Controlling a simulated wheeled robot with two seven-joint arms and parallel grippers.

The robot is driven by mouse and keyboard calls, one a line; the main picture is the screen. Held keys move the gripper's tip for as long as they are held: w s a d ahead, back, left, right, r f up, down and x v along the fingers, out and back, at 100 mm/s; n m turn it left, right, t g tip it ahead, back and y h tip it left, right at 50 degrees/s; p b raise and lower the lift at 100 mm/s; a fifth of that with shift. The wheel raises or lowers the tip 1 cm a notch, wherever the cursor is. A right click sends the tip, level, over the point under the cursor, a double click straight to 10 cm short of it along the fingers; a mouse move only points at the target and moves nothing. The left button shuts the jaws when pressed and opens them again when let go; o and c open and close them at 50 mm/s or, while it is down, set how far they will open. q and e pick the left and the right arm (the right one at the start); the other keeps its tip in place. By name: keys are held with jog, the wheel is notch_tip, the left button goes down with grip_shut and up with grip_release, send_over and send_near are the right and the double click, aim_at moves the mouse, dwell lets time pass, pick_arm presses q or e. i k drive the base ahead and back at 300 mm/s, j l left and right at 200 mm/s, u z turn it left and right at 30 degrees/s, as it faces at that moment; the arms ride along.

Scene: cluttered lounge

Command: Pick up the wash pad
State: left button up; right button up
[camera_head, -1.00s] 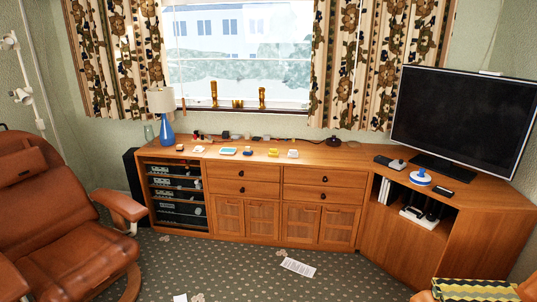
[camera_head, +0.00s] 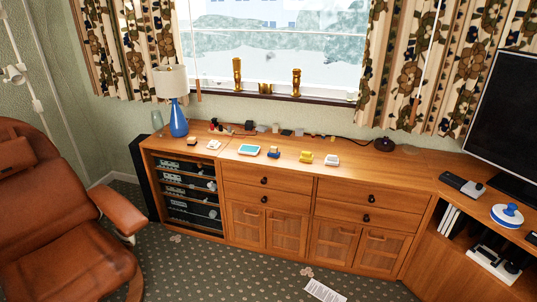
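Several small things sit in a row on top of the long wooden sideboard (camera_head: 290,182). They include a flat white and teal pad (camera_head: 248,150), a blue and yellow piece (camera_head: 273,153), a yellow block (camera_head: 305,157), a pale grey-white block (camera_head: 332,160), a small yellow and dark piece (camera_head: 192,146) and a flat white piece (camera_head: 214,144). A round white thing with a blue knob (camera_head: 507,215) sits at the right end. I cannot tell for sure which is the wash pad. Neither of my grippers is in view.
A lamp (camera_head: 179,118) stands at the sideboard's left end. A television (camera_head: 505,125) and a remote-like dark object (camera_head: 462,184) are at the right. A brown leather armchair (camera_head: 60,215) fills the lower left. Carpet (camera_head: 215,265) in front is open, with a paper sheet (camera_head: 325,291).

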aim_at(274, 152)
jog(key=i+l+z, duration=0.1)
jog(key=i+l, duration=0.15)
jog(key=i, duration=1.15)
jog(key=i+l+z, duration=0.15)
jog(key=i, duration=1.3)
